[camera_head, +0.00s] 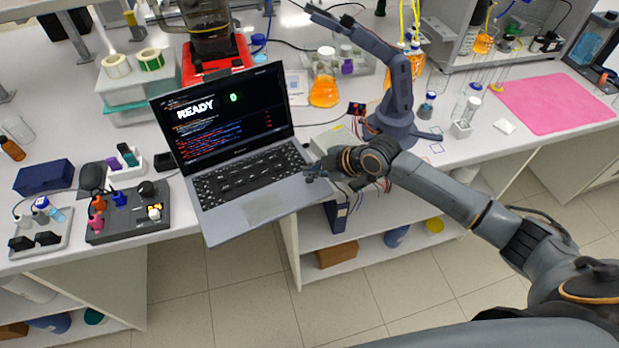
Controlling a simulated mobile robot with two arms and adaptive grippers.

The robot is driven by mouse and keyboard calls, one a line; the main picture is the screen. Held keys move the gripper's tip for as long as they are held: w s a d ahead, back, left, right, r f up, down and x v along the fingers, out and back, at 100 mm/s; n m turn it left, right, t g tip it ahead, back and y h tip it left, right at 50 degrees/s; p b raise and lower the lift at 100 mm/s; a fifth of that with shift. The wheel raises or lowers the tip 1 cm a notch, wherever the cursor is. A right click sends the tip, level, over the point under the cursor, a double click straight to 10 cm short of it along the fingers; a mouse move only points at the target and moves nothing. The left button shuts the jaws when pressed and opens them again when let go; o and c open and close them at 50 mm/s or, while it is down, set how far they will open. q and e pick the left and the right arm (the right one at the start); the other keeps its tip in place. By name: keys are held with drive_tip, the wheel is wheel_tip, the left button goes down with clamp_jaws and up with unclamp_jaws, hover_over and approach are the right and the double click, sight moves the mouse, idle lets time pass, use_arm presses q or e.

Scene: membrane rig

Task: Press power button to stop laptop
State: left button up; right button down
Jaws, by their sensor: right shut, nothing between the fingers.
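The laptop (262,207) stands open at the front edge of the bench, turned a little, with its front corner past the edge. Its dark screen (225,115) is lit and shows the word READY, a green 0 and lines of coloured text. My right gripper (312,172) is shut and empty, at the right edge of the keyboard (250,175). I cannot tell whether its fingertips touch the laptop. The power button cannot be made out; the gripper may cover that part. My left gripper is not in view.
A small grey-blue robot arm (398,100) stands behind my right gripper. An orange flask (324,90) is behind the laptop. A dark control box (128,215) with coloured knobs lies left of the laptop. A pink mat (555,103) lies at the right. Open shelves are below the bench.

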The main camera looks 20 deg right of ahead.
sight(313, 181)
drive_tip(key=shift+f, duration=0.15)
idle(0.3)
drive_tip(key=shift+f, duration=0.3)
drive_tip(key=shift+f+b, duration=0.35)
drive_tip(key=shift+b, duration=0.2)
drive_tip(key=shift+r, duration=0.1)
idle(0.4)
drive_tip(key=shift+r+p, duration=0.7)
drive_tip(key=shift+p, duration=0.05)
drive_tip(key=shift+r, duration=0.1)
wheel_tip(313, 181, up, 6)
drive_tip(key=p, duration=0.5)
idle(1.0)
